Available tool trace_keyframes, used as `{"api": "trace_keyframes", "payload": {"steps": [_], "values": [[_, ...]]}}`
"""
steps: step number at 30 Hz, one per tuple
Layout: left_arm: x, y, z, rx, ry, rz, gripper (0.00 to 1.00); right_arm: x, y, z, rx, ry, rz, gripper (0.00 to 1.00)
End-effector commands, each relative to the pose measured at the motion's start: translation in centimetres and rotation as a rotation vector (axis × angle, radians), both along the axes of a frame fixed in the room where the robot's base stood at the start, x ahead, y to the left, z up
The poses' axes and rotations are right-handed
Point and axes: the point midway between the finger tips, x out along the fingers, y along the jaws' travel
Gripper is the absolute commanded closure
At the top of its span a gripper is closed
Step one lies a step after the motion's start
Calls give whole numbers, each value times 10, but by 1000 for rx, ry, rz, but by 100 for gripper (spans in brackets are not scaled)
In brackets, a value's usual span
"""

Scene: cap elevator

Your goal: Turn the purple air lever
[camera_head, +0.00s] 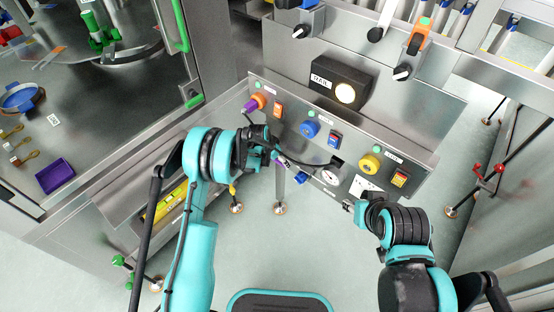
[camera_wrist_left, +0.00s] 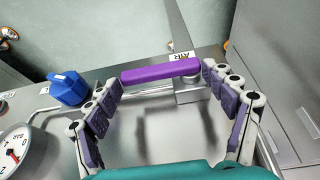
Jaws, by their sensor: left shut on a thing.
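The purple air lever (camera_wrist_left: 160,71) lies across the middle of the left wrist view, with a label reading AIR just behind its right part. My left gripper (camera_wrist_left: 163,78) is shut on the lever, with one finger at each of its ends. In the head view, my left gripper (camera_head: 276,157) is at the lower left part of the control panel (camera_head: 300,133), and only a small purple bit of the lever (camera_head: 284,161) shows beside it. My right gripper (camera_head: 348,204) is at the panel's lower edge, too small to read its opening.
A blue valve handle (camera_wrist_left: 68,88) and a round gauge (camera_wrist_left: 18,150) are left of the lever in the wrist view. The panel also bears a purple knob (camera_head: 253,104), a blue knob (camera_head: 310,129) and a yellow knob (camera_head: 369,163). Open floor (camera_head: 300,240) lies below.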

Motion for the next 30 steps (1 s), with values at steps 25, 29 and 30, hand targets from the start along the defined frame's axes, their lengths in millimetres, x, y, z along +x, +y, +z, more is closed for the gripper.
{"api": "trace_keyframes", "payload": {"steps": [25,29,30], "values": [[11,15,14,-412,299,1,69,0,0,0,0,0,0,60],[12,16,15,-455,330,1,69,0,0,0,0,0,0,60],[12,16,15,-464,336,2,69,0,0,0,0,0,0,60]]}}
